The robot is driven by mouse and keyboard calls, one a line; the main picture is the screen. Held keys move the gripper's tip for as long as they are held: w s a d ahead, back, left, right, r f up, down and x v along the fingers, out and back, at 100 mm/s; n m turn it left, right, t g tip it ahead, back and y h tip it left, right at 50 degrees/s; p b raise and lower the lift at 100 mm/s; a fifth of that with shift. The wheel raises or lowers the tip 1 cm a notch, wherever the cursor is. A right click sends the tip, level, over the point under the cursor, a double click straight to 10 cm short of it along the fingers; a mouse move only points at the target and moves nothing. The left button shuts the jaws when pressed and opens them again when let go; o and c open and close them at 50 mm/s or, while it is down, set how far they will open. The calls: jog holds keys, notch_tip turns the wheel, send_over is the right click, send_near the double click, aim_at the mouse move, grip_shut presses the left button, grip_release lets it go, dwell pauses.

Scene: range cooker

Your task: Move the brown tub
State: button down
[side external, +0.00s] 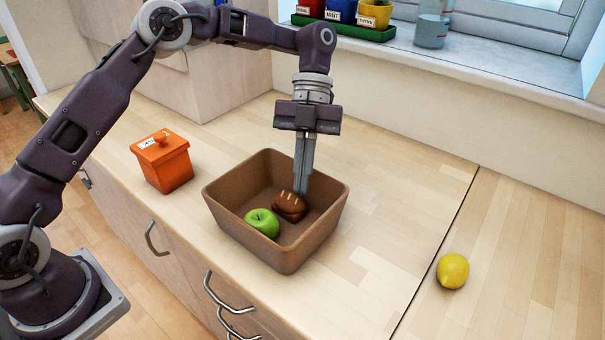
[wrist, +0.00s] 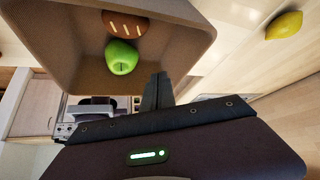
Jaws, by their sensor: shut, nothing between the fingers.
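The brown tub (side external: 275,247) stands on the wooden counter, with a green apple (side external: 262,222) and a brown bread loaf (side external: 289,206) inside it. My gripper (side external: 302,188) points down over the tub, its fingers shut together and reaching inside the far part, close to the loaf. I cannot tell whether the fingertips touch the loaf or the tub wall. In the wrist view the tub (wrist: 195,50) fills the upper middle, with the apple (wrist: 121,57) and the loaf (wrist: 125,24) in it. The shut fingers (wrist: 158,80) show below them.
An orange lidded box (side external: 163,163) stands left of the tub. A yellow lemon (side external: 453,271) lies on the counter at the right, beyond a dark seam. A windowsill (side external: 480,75) at the back holds a green tray of pots and a glass jar. The counter right of the tub is clear.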

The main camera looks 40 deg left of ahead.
notch_tip(320, 180, up, 5)
jog(key=n+t, duration=0.3)
jog(key=n, duration=1.9)
send_over(266, 161)
jog(key=w+d, duration=0.2)
jog(key=d, duration=0.2)
jog(key=shift+s+a+r, duration=0.1)
jog(key=shift+s+a, duration=0.05)
jog(key=w+a+n+t, duration=0.1)
jog(key=w+a+n, duration=0.1)
jog(key=a+n, duration=0.6)
jog(key=w+a+n+t, duration=0.15)
jog(key=a+n, duration=0.25)
jog(key=n, duration=0.9)
jog(key=shift+m+g+y, duration=0.3)
jog(key=shift+g+y, duration=0.05)
jog(key=shift+y, duration=0.05)
jog(key=x, duration=1.4)
jog(key=shift+w+f, duration=0.2)
jog(key=s+d, duration=0.1)
jog(key=d, duration=0.2)
jog(key=shift+s, duration=0.35)
jog(key=shift+s+d, duration=0.15)
jog(key=shift+d, duration=0.1)
